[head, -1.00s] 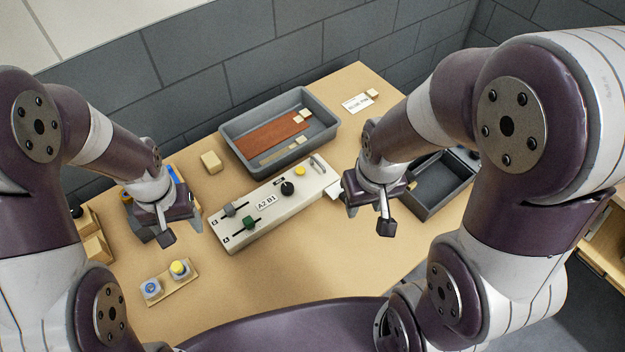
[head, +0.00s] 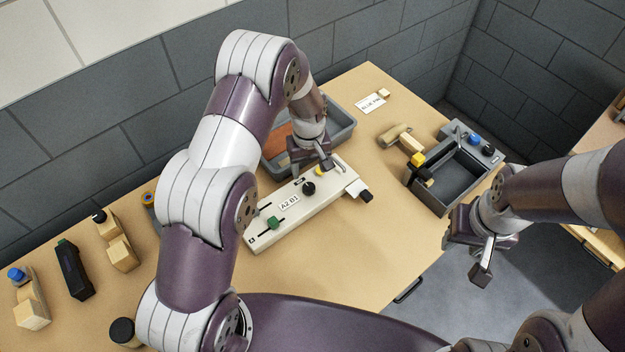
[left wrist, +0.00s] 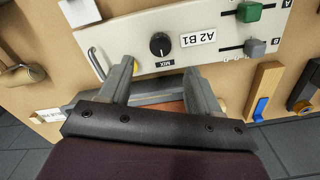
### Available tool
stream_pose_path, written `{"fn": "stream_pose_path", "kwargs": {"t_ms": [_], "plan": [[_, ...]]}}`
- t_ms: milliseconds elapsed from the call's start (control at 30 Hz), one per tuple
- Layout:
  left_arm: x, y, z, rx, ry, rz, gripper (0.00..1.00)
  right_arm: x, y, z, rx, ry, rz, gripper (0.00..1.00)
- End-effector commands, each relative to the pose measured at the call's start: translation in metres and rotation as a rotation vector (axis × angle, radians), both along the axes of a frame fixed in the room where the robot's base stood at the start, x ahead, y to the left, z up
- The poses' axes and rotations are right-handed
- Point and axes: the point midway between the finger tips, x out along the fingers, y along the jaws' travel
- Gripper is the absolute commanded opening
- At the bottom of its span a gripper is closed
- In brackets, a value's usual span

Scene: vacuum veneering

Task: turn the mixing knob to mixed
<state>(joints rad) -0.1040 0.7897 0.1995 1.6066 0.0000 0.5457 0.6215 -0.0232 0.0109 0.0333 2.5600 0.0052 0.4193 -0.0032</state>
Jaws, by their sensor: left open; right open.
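The mixing knob (head: 308,188) is a round black dial on the cream control panel (head: 332,196). In the left wrist view the knob (left wrist: 160,44) has a white pointer mark and a MIX label below it. My left gripper (head: 318,165) is above the panel's far edge, close to the knob. Its fingers (left wrist: 162,82) are apart and empty, with the knob beyond the gap between the tips and not between them. A yellow button (left wrist: 135,66) is partly covered by one finger. My right gripper (head: 482,262) is open and empty off the table's right side.
Green slider (head: 272,222) and grey slider (left wrist: 255,47) are on the panel near the A2 B1 label. A metal handle (left wrist: 96,62) stands at its other end. A grey tray (head: 342,118) lies behind, a dark bin (head: 446,208) to the right.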

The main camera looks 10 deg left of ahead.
Motion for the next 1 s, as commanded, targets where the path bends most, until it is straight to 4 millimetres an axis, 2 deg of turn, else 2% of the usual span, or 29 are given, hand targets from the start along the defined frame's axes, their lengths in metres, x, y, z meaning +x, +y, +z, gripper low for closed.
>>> {"fn": "stream_pose_path", "kwargs": {"t_ms": [33, 200, 300, 467, 700, 867, 900, 1000], "plan": [[-0.002, 0.000, -0.010, 0.001, 0.007, 0.000, 0.63, 0.000, 0.000, 0.009, 0.000, 0.000, 0.000, 0.43], [-0.001, 0.000, -0.050, 0.000, 0.004, -0.001, 0.63, 0.000, 0.000, 0.020, 0.000, 0.000, 0.000, 0.43], [-0.001, 0.000, -0.065, 0.000, 0.001, -0.001, 0.63, 0.000, 0.000, 0.023, 0.000, 0.000, 0.000, 0.43], [0.000, 0.000, -0.077, 0.000, 0.000, -0.002, 0.63, 0.000, 0.000, 0.024, 0.000, 0.000, 0.000, 0.43], [0.000, 0.000, -0.078, 0.000, 0.000, -0.002, 0.63, 0.000, 0.000, 0.024, 0.000, 0.000, 0.000, 0.43], [0.000, 0.000, -0.078, 0.000, 0.000, -0.002, 0.11, 0.000, 0.000, 0.024, 0.000, 0.000, 0.000, 0.43], [0.000, 0.000, -0.078, 0.000, 0.000, -0.002, 0.07, 0.000, 0.000, 0.024, 0.000, 0.000, 0.000, 0.43], [0.000, 0.000, -0.078, 0.000, 0.000, -0.003, 0.07, 0.000, 0.000, 0.024, 0.000, 0.000, 0.000, 0.43]]}}
